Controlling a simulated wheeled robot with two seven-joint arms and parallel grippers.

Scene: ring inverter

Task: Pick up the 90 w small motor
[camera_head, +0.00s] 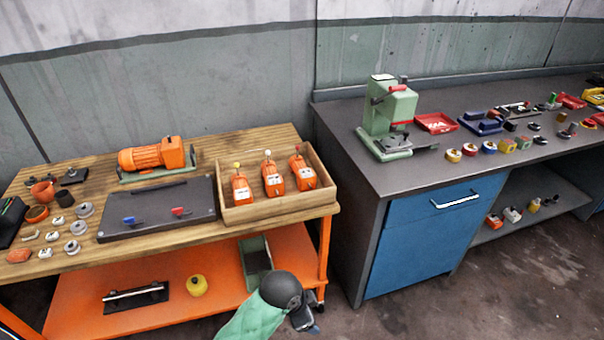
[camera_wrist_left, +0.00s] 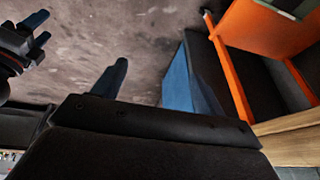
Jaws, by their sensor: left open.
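Three small orange units with white labels and shaft-like tips stand in a wooden tray (camera_head: 232,216) on the wooden bench: a left one (camera_head: 241,190), a middle one (camera_head: 273,180) and a right one (camera_head: 302,174). The labels are too small to read, so I cannot tell which is the 90 W small motor. A larger orange motor (camera_head: 150,156) lies on a green base behind. My left gripper (camera_head: 307,321) is low in front of the bench, apart from the tray. It is open and empty in the left wrist view (camera_wrist_left: 148,80). My right gripper (camera_wrist_left: 40,28) shows there with two spread blue fingers.
A dark board (camera_head: 160,222) with blue and red handles lies left of the tray. Small rings and parts cover the bench's left end. An orange lower shelf (camera_head: 210,262) is below. A grey workbench (camera_head: 365,175) with a green press (camera_head: 390,110) stands right. Open floor lies in front.

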